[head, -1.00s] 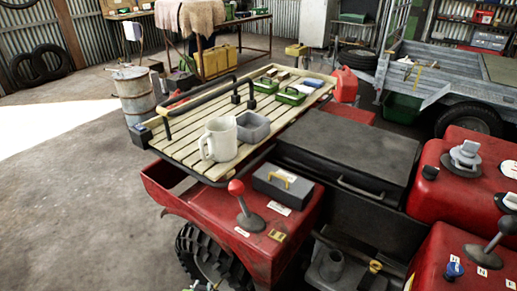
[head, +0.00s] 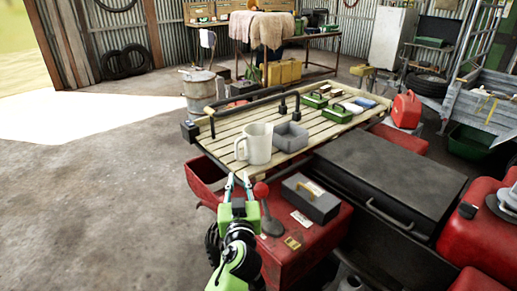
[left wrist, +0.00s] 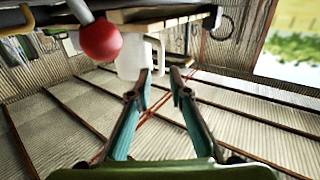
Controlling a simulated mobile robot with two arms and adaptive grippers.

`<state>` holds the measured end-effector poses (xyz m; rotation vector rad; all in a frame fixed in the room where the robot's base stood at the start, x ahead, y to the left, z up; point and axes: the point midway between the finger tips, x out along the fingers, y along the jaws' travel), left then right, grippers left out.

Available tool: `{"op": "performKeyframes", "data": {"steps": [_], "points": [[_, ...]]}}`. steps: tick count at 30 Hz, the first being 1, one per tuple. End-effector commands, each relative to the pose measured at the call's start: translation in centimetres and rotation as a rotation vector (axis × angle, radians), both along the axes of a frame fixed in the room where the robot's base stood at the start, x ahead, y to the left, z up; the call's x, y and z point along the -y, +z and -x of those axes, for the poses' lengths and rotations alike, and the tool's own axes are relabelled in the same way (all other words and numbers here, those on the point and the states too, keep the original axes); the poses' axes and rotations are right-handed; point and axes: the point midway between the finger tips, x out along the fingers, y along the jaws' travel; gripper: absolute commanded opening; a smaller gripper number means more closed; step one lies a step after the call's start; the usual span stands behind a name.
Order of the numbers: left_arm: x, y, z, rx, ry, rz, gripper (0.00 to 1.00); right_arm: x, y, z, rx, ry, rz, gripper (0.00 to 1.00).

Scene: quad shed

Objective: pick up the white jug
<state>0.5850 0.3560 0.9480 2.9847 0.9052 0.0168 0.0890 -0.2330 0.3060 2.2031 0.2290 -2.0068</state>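The white jug (head: 258,143) stands upright on the slatted wooden rack of the red quad, its handle facing left. My left gripper (head: 238,179) is in front of the jug and a little below it, near the rack's front edge. Its two fingers are apart with nothing between them. In the left wrist view the jug (left wrist: 138,58) shows beyond the fingertips of my gripper (left wrist: 161,78), partly hidden by one finger. My right gripper is not in view.
A red-knobbed lever (head: 262,190) stands just right of my left gripper. A grey bin (head: 291,137) is right beside the jug. A grey toolbox (head: 311,198) sits in front, and green trays (head: 330,113) lie farther back. The concrete floor at left is clear.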

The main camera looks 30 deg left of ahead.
Motion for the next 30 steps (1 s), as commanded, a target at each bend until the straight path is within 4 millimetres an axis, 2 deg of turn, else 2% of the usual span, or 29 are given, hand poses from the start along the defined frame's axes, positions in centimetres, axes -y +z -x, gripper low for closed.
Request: {"op": "performKeyframes", "data": {"steps": [9,17,24,30], "points": [[-3.4,0.4,-5.0,-0.001,0.001,-0.004,0.18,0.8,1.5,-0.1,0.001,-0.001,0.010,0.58],[-4.6,0.3,-6.8,-0.001,0.000,-0.002,0.18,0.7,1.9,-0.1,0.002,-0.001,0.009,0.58],[-6.2,1.3,-9.5,-0.002,0.002,-0.005,0.18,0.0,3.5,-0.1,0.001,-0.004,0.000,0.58],[-7.1,0.8,-10.9,-0.004,0.000,-0.002,0.18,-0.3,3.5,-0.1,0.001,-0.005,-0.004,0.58]]}}
